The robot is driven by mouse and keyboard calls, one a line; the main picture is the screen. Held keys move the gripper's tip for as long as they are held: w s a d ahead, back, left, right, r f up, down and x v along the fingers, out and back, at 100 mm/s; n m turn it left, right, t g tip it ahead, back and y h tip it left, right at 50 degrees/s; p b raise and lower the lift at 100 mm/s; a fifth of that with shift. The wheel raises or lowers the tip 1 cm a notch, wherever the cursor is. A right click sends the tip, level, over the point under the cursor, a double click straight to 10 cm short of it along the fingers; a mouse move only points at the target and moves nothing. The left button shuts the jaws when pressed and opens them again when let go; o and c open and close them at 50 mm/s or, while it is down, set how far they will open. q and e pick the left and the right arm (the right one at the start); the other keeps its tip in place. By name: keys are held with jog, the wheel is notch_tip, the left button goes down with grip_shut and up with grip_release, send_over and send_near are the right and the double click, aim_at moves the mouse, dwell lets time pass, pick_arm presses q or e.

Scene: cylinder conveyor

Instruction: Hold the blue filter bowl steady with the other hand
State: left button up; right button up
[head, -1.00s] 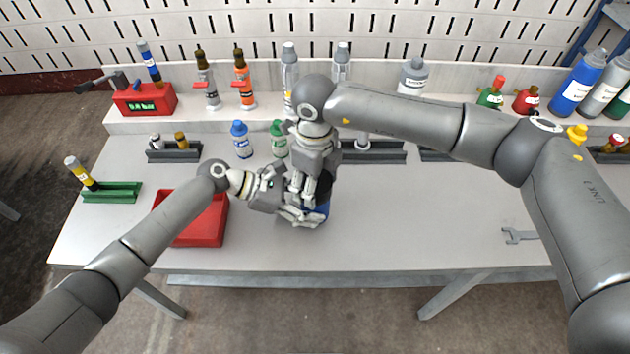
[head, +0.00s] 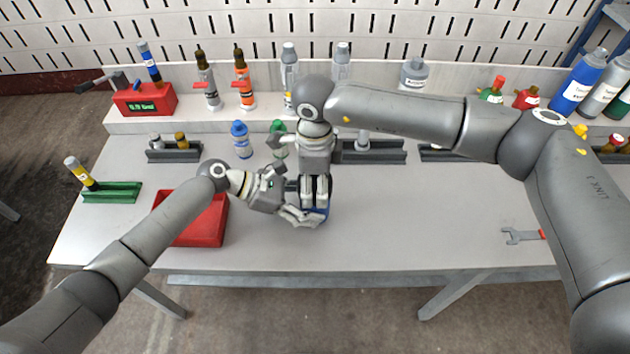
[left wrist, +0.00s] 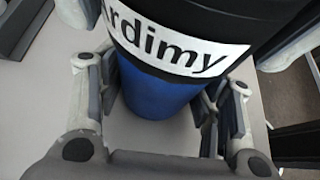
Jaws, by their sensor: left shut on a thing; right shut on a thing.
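The blue filter bowl (head: 318,216) stands upright on the bench, mostly hidden by my grippers in the head view. In the left wrist view the blue bowl (left wrist: 155,92) has a black upper part (left wrist: 200,14) with a white "Ardimy" label. My left gripper (head: 303,217) is shut around the blue lower part from the left; its fingers (left wrist: 155,110) lie on both sides of it. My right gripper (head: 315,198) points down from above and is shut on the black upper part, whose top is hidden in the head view.
A red tray (head: 200,240) sits just left of the bowl. Blue (head: 240,140) and green (head: 278,138) bottles stand behind, near a dark rack (head: 372,155). A wrench (head: 520,236) lies far right. The bench between bowl and wrench is clear.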

jog(key=n, duration=0.5)
jog(key=shift+n, duration=0.4)
jog(key=o, duration=1.2)
jog(key=shift+r, duration=1.3)
jog(key=m, duration=0.5)
jog(key=shift+m, duration=0.6)
